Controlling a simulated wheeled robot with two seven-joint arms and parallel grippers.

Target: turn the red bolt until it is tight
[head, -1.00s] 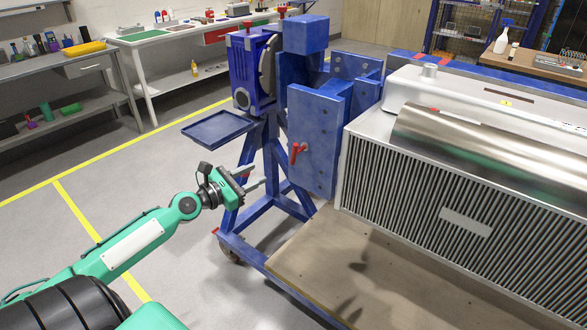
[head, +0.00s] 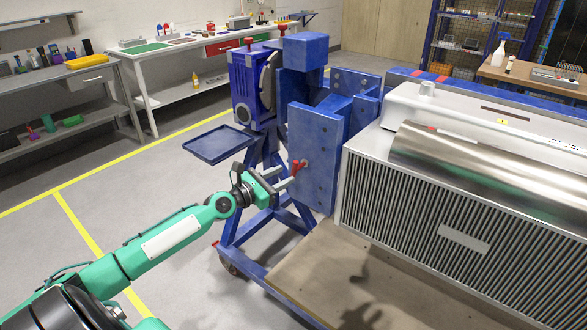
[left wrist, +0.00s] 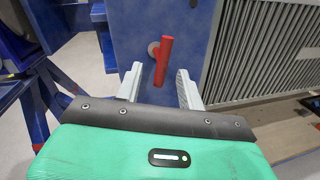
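The red bolt (head: 296,167) has a bar-shaped red handle and sits on the blue plate (head: 314,136) of the jig. In the left wrist view the red bolt (left wrist: 165,56) stands nearly upright, just beyond the fingertips and between their lines. My left gripper (head: 286,176) is open, its two grey fingers pointing at the bolt. In the left wrist view the left gripper (left wrist: 161,80) shows a clear gap with nothing held. Whether a fingertip touches the bolt cannot be told. My right gripper is not in view.
A blue tray (head: 219,144) juts out left of the jig. A large grey machine with a ribbed side (head: 415,215) stands close on the right, on a beige platform (head: 330,272). Open floor (head: 150,190) lies to the left.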

